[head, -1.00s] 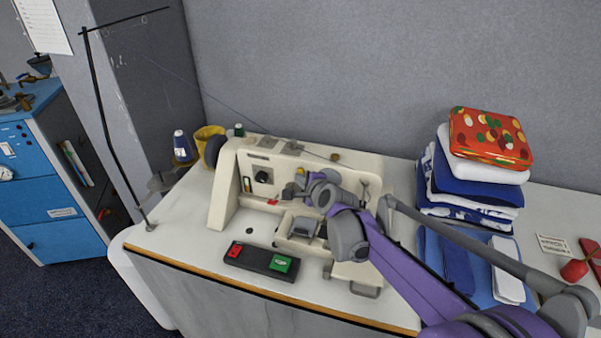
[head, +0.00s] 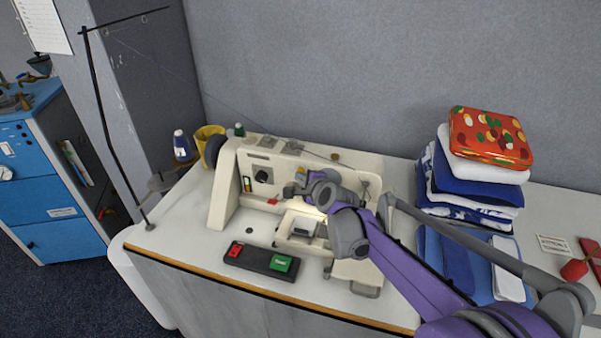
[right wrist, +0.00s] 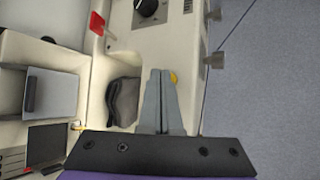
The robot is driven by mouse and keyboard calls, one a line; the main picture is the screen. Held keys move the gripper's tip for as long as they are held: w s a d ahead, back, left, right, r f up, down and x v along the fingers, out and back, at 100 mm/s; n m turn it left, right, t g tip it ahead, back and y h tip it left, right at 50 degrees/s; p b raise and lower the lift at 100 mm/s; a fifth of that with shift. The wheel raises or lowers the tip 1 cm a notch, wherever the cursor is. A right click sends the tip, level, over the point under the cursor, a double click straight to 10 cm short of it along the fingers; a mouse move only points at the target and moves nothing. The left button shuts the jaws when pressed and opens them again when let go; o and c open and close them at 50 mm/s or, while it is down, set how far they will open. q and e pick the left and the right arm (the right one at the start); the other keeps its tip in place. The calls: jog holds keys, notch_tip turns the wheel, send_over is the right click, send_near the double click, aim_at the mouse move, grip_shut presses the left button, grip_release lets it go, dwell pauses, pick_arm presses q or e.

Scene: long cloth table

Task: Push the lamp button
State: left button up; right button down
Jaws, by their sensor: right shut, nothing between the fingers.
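The cream sewing machine (head: 230,195) stands on the table, and a warm light glows (head: 310,207) under its arm by the needle area. A small yellow part (head: 300,171), which looks like the lamp button, shows just behind my right gripper (head: 291,191). In the right wrist view the yellow part (right wrist: 174,77) peeks out beside the fingertips (right wrist: 162,72), partly hidden by them. The fingers are shut and empty, at the machine's front. I cannot tell whether they touch the button. A dark grey part (right wrist: 124,100) sits beside the fingers. My left gripper is not in view.
A black switch box (head: 262,260) with red and green buttons lies at the table's front. Folded cloth with a red patterned piece (head: 490,138) is stacked on the right. A thread stand (head: 105,130) rises at the left. A red lever (right wrist: 97,22) is near the fingers.

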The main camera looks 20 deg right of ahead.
jog(key=shift+s+a, duration=0.15)
jog(key=shift+s, duration=0.1)
jog(key=shift+s+a+b, duration=0.2)
jog(key=shift+s+a, duration=0.35)
jog(key=shift+s, duration=0.25)
jog(key=shift+s+a+b, duration=0.25)
jog(key=shift+s+a, duration=0.3)
jog(key=shift+s, duration=0.3)
jog(key=shift+s+a+b, duration=0.2)
jog(key=shift+s+a, duration=0.35)
jog(key=shift+s, duration=0.25)
dwell(0.5)
